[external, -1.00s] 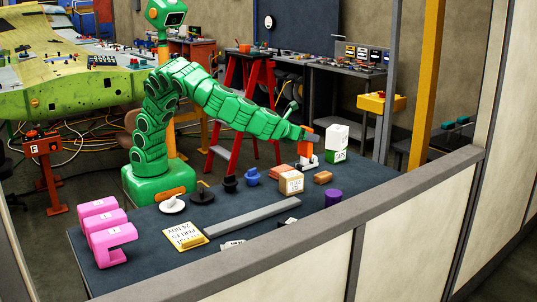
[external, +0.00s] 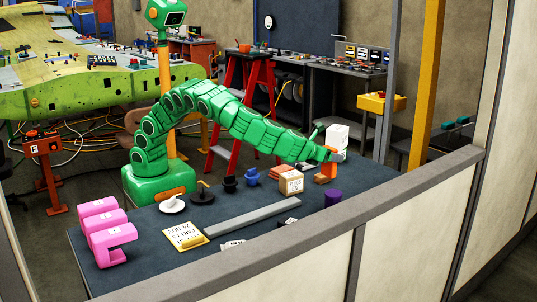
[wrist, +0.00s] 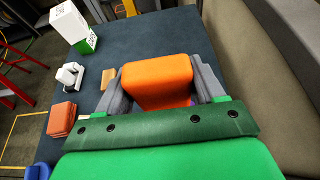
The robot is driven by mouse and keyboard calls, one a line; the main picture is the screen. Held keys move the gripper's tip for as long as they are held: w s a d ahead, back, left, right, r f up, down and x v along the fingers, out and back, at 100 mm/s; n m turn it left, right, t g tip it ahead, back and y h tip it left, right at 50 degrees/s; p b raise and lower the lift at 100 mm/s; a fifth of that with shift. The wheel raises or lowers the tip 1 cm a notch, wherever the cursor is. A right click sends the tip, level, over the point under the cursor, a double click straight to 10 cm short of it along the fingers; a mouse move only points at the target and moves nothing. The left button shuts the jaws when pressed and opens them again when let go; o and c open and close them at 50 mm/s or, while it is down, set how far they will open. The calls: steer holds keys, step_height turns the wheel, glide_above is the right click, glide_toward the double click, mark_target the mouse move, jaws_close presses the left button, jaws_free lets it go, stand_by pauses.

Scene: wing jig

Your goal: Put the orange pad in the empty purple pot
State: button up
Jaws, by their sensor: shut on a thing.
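The orange pad (wrist: 157,82) is clamped between the two grey fingers of my gripper (wrist: 158,88) in the wrist view. In the external view my gripper (external: 335,157) is at the right end of the table, with the orange pad (external: 329,168) in it, above the tabletop. The purple pot (external: 332,197) stands on the table, nearer the camera than the gripper and just below it in the picture. Its inside cannot be made out. In the wrist view the pad and gripper hide most of what lies beneath; a sliver of purple shows below the pad.
A tan box (external: 291,182) stands left of the pot. A white box (wrist: 67,20) on a green one, a white fixture (wrist: 70,76), a small tan block (wrist: 108,78) and salmon blocks (wrist: 62,119) are nearby. A low wall (external: 400,190) runs along the table's near side.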

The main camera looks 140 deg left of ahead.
mark_target(331, 170)
steer(key=shift+w+a+f, duration=0.3)
steer(key=shift+w+f, duration=0.25)
steer(key=shift+f, duration=0.2)
steer(key=shift+w+a+f, duration=0.3)
steer(key=shift+w+f, duration=0.2)
steer(key=shift+f, duration=1.8)
steer(key=o, duration=1.1)
steer(key=shift+f, duration=0.1)
steer(key=shift+c, duration=0.2)
steer(key=v, duration=1.2)
steer(key=shift+r, duration=0.2)
